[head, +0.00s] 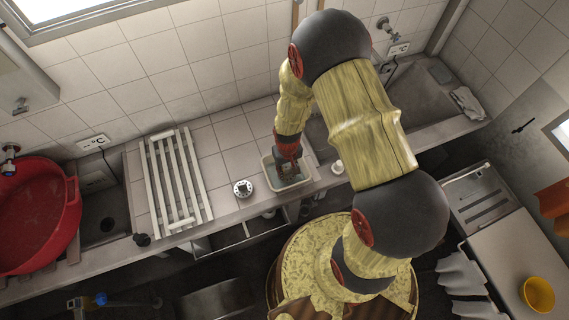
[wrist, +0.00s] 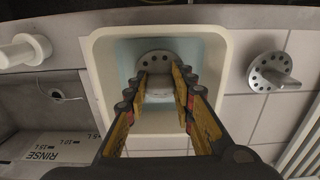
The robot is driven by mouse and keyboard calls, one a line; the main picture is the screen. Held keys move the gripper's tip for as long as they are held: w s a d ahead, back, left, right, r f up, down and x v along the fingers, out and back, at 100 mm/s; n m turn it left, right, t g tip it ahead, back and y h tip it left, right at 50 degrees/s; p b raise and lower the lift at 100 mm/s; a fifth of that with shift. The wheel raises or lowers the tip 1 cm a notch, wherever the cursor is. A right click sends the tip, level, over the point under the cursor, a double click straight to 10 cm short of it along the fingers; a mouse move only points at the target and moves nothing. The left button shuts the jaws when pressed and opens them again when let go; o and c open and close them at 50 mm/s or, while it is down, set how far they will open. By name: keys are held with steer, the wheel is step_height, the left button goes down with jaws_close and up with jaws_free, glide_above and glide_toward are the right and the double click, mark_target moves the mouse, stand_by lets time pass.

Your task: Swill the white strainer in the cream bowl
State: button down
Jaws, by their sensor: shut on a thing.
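The cream bowl (head: 274,184) is a squarish tub holding pale blue water on the counter ledge; its rim (wrist: 216,32) frames the middle of the wrist view. My gripper (head: 288,166) reaches down into it. In the wrist view my gripper (wrist: 163,88) has its fingers on either side of the white strainer (wrist: 155,58), shut on it. The strainer's pale disc with small holes shows between the fingertips, inside the bowl's walls. How deep it sits in the water is unclear. In the head view the gripper hides it.
A similar holed piece (head: 243,188) lies left of the bowl. A small white object (head: 337,167) stands right of it. Further left are a white slatted rack (head: 178,180) and a red tub (head: 38,214). A basin marked RINSE (wrist: 45,150) adjoins. A yellow bowl (head: 538,294) sits far right.

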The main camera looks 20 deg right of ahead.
steer(key=shift+s, duration=0.65)
steer(key=shift+w+b, duration=0.5)
steer(key=shift+w, duration=1.95)
steer(key=s+p, duration=0.1)
steer(key=s, duration=0.4)
steer(key=shift+w+b, duration=0.75)
steer(key=shift+w, duration=1.8)
steer(key=shift+s+p, duration=0.5)
steer(key=shift+s, duration=2)
steer(key=shift+w+f, duration=0.1)
steer(key=shift+w, duration=1.15)
step_height(320, 180, up, 10)
steer(key=p, duration=0.6)
